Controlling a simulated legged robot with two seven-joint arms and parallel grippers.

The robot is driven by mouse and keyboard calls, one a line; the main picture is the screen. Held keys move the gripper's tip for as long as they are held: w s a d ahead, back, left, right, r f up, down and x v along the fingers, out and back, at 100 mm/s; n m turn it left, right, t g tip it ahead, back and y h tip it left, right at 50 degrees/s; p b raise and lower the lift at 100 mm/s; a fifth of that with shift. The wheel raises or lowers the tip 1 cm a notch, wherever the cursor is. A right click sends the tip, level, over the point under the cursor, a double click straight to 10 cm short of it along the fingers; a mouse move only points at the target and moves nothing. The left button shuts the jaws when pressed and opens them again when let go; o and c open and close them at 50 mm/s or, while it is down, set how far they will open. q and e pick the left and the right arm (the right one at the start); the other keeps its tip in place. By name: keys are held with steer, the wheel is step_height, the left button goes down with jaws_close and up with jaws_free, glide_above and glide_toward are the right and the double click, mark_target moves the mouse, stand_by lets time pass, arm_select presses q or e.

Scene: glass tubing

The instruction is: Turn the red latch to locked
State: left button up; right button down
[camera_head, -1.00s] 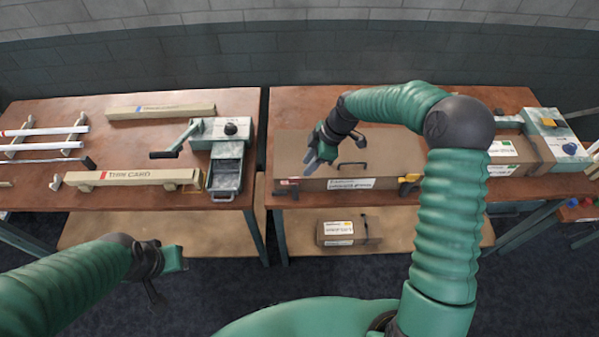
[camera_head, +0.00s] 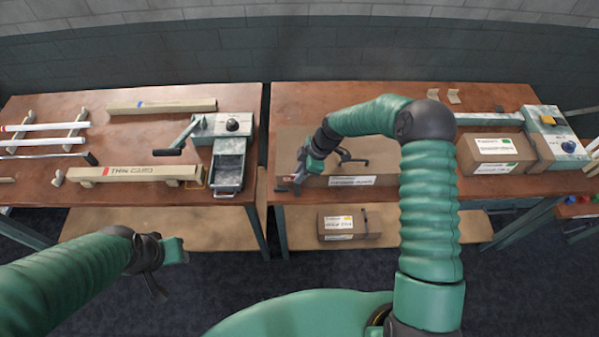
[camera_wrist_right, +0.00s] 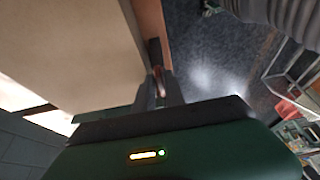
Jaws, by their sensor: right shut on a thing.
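The red latch (camera_wrist_right: 159,81) shows as a small red strip between the fingers in the right wrist view. It is at the front left corner of a wide brown case (camera_head: 320,181) on the right bench. My right gripper (camera_head: 296,178) reaches down to that corner and is shut on the latch. Its fingers (camera_wrist_right: 157,92) hide most of the latch, so its angle is not clear. In the head view the latch is hardly visible. My left gripper (camera_head: 172,268) hangs empty over the floor in front of the left bench; its jaw opening is unclear.
A dark handle (camera_head: 352,157) stands on the case. Right of it are a labelled brown box (camera_head: 490,160) and a pale green machine (camera_head: 555,135). A small carton (camera_head: 350,226) lies on the lower shelf. A crank machine (camera_head: 229,165) stands on the left bench.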

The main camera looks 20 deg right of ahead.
steer(key=shift+w+a+r, duration=0.1)
steer(key=shift+w+r, duration=0.05)
steer(key=shift+r, duration=0.05)
